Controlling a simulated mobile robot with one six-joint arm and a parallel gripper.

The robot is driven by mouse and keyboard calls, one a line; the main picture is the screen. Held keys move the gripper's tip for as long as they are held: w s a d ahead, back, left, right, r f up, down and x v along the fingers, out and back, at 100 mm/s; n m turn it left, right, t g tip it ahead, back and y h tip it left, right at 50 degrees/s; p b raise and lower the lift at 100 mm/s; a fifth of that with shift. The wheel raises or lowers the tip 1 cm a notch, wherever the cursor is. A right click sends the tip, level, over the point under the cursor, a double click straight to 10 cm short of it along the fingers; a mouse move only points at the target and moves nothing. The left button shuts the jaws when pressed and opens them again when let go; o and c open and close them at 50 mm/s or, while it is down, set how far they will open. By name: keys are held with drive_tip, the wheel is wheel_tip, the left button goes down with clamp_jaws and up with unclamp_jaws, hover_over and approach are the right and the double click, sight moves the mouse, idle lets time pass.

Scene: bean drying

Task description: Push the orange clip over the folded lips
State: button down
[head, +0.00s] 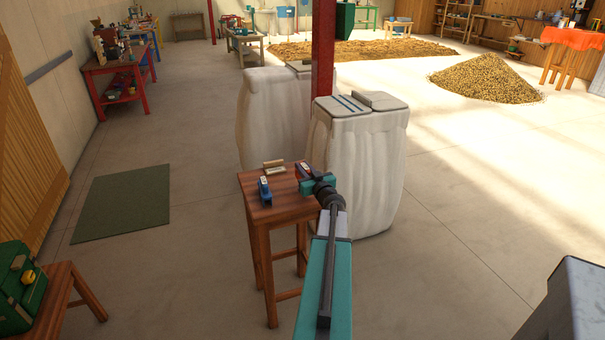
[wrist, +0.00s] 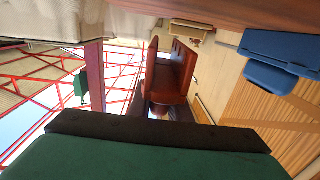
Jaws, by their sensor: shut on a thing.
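A reddish-orange channel-shaped piece, which looks like the orange clip (wrist: 172,75), sits between my jaws in the wrist view, its two long walls pointing away from me. My gripper (head: 305,173) is shut on it, at the right edge of the small wooden stool (head: 282,207). In the head view the clip is small and mostly hidden by the gripper. The front white sack (head: 358,165) stands upright just right of the stool, its top folded flat with blue stripes. A second white sack (head: 262,115) stands behind it, partly covered. The clip is apart from both sacks.
A blue tool (head: 264,190) and pale wooden pieces (head: 273,164) lie on the stool. A red post (head: 323,50) rises by the sacks. A green mat (head: 122,201) lies on the left floor, and a bean heap (head: 487,78) is far right. Floor around is open.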

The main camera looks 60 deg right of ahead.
drive_tip(key=shift+w+d, duration=0.35)
drive_tip(key=shift+w, duration=0.2)
wheel_tip(320, 180, down, 2)
drive_tip(key=shift+s+a+f+p, duration=0.1)
drive_tip(key=shift+s+a+p, duration=0.05)
drive_tip(key=shift+p, duration=0.15)
drive_tip(key=shift+f+b, duration=0.5)
drive_tip(key=shift+b, duration=0.2)
drive_tip(key=shift+f+b, duration=0.2)
drive_tip(key=shift+b, duration=0.25)
drive_tip(key=c, duration=1.6)
unclamp_jaws()
drive_tip(key=shift+c, duration=0.2)
drive_tip(key=shift+r+p, duration=0.15)
drive_tip(key=shift+p, duration=1.45)
drive_tip(key=shift+s+a, duration=0.1)
drive_tip(key=shift+s, duration=0.1)
drive_tip(key=shift+f+b+v, duration=0.2)
drive_tip(key=shift+b+v, duration=0.65)
drive_tip(key=shift+v, duration=0.4)
drive_tip(key=shift+f+b+v, duration=0.15)
drive_tip(key=shift+b+v, duration=0.65)
drive_tip(key=shift+v, duration=0.5)
drive_tip(key=b+v, duration=0.2)
drive_tip(key=v, duration=0.6)
